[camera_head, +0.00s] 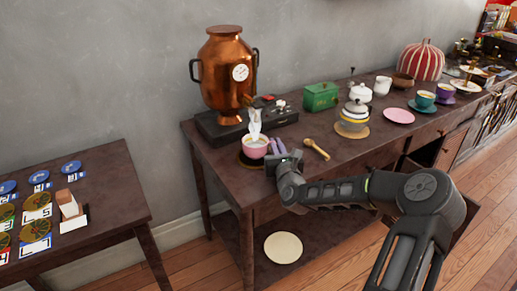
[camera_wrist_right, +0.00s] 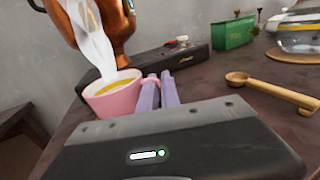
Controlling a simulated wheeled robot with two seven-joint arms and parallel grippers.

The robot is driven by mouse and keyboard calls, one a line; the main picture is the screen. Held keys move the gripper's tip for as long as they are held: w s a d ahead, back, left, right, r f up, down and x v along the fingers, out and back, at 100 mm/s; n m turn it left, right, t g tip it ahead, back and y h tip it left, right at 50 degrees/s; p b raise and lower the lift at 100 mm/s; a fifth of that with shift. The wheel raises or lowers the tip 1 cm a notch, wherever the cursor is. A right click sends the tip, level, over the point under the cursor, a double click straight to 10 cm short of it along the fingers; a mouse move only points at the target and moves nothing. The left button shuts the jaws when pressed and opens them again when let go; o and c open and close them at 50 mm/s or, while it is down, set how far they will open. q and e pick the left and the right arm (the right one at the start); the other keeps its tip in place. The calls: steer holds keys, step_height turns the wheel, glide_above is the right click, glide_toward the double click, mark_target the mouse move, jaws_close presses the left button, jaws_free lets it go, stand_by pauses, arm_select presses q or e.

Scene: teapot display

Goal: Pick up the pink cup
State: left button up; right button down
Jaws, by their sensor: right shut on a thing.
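The pink cup (camera_head: 255,151) stands upright near the front left of the dark wooden sideboard, below the copper urn. It holds a yellowish drink, and white steam rises from it. In the right wrist view the pink cup (camera_wrist_right: 113,104) is left of the fingers, with its handle toward them. My right gripper (camera_head: 275,146) comes in from the right. Its two purple fingers, also in the right wrist view (camera_wrist_right: 160,92), are shut on the cup's handle. The exact grip on the handle is partly hidden. My left gripper is not in view.
The copper urn (camera_head: 228,68) stands close behind the cup on a dark base. A wooden scoop (camera_head: 316,149) lies to the right. A green tin (camera_head: 321,96), a glass teapot (camera_head: 354,115) and a pink plate (camera_head: 398,116) are farther right. A lower table (camera_head: 113,170) stands left.

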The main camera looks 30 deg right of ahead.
steer(key=shift+r, duration=0.25)
steer(key=shift+r+p, duration=0.35)
steer(key=shift+r, duration=1.35)
steer(key=p+v, duration=0.6)
steer(key=v, duration=1.2)
steer(key=shift+f, duration=0.2)
